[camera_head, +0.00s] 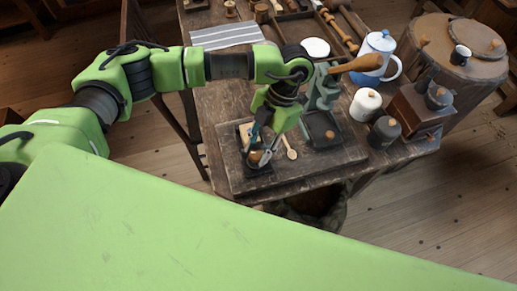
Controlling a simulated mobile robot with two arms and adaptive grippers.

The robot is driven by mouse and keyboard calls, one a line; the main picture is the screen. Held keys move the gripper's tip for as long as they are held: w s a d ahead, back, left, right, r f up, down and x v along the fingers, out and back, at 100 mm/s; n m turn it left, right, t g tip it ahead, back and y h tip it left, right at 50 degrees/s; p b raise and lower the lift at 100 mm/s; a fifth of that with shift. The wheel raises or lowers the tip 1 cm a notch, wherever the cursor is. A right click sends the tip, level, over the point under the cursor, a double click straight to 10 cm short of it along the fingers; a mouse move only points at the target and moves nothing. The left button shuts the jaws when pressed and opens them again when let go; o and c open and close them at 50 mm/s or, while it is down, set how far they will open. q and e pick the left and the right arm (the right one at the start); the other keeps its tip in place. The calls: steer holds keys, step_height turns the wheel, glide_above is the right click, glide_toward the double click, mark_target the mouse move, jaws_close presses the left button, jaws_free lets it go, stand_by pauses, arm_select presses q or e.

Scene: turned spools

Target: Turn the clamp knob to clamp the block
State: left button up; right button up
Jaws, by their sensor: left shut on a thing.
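My left gripper (261,156) reaches down over the front left of the workbench. Its fingers are shut on a small round wooden knob (254,158), which looks like the clamp knob. The knob is partly hidden by the fingers. A dark clamp (256,171) sits under the fingertips on a board. A pale wooden block (244,131) shows just behind the fingers, partly covered by them. I cannot tell whether the clamp touches the block. My right gripper is not in view.
A green press (322,95) with a wooden handle (356,64) stands right of the gripper. A small wooden stick (290,149) is close by. White and dark jars (365,104), a coffee grinder (419,108) and a blue-lidded pot (378,52) crowd the right side of the bench (212,103).

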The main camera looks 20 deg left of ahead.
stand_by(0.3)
arm_select(q)
steer(key=o, duration=0.8)
steer(key=v, duration=1.2)
steer(key=shift+s, duration=0.1)
